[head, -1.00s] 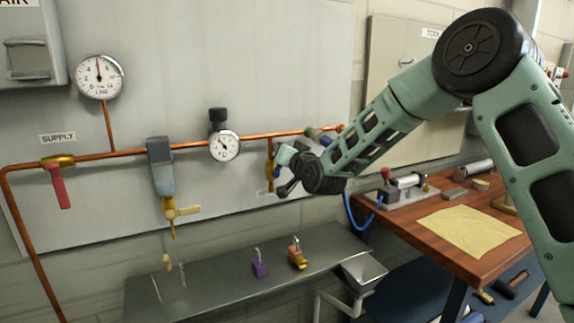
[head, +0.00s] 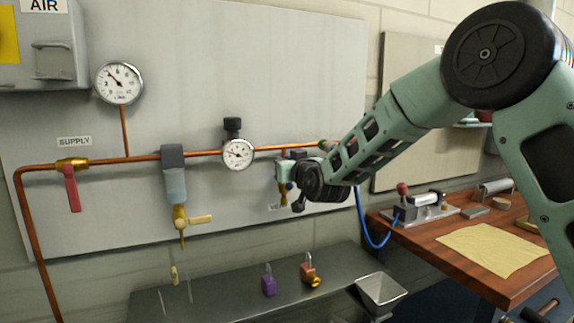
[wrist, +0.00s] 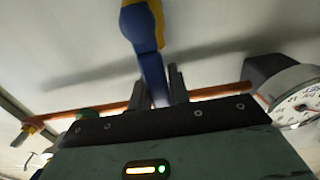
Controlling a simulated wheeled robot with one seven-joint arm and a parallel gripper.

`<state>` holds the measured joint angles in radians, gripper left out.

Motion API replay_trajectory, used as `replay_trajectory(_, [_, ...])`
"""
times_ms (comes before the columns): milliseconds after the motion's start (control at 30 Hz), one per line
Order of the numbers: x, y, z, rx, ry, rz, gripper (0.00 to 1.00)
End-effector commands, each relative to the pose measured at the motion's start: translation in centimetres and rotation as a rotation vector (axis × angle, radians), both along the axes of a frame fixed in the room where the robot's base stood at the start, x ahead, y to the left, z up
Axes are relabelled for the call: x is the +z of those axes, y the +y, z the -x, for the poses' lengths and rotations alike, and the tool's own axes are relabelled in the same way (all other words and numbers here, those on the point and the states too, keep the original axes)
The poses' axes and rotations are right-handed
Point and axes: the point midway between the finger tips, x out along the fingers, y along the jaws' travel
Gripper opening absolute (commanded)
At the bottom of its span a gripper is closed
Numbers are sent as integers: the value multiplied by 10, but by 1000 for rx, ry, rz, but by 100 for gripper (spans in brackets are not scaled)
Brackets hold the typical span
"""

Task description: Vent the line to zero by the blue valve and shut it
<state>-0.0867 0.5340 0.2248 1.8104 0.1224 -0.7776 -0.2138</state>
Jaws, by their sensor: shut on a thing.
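The blue valve (head: 289,186) hangs from the copper line at the right, mostly hidden by my gripper. In the wrist view its blue handle (wrist: 152,62), with a yellow part behind, reaches down between the two fingers. My gripper (wrist: 160,88) is shut on this handle; it also shows in the head view (head: 287,171). The large line gauge (head: 120,83) stands at the upper left, its needle pointing up and left, above zero. The copper line (head: 140,157) runs across the panel.
The red supply lever (head: 72,190) hangs down at the left. A regulator gauge (head: 238,154) sits left of my gripper. Below are a metal shelf (head: 215,295) with purple and red padlocks, and a wooden bench (head: 440,250) at the right.

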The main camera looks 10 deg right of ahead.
Motion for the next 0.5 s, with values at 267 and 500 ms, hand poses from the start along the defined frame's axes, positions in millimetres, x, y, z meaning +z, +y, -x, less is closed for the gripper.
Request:
replay_trajectory(267, [-4, 1, 1, 3, 8, 9, 0])
replay_trajectory(500, [-3, 1, 1, 3, 5, 6, 40])
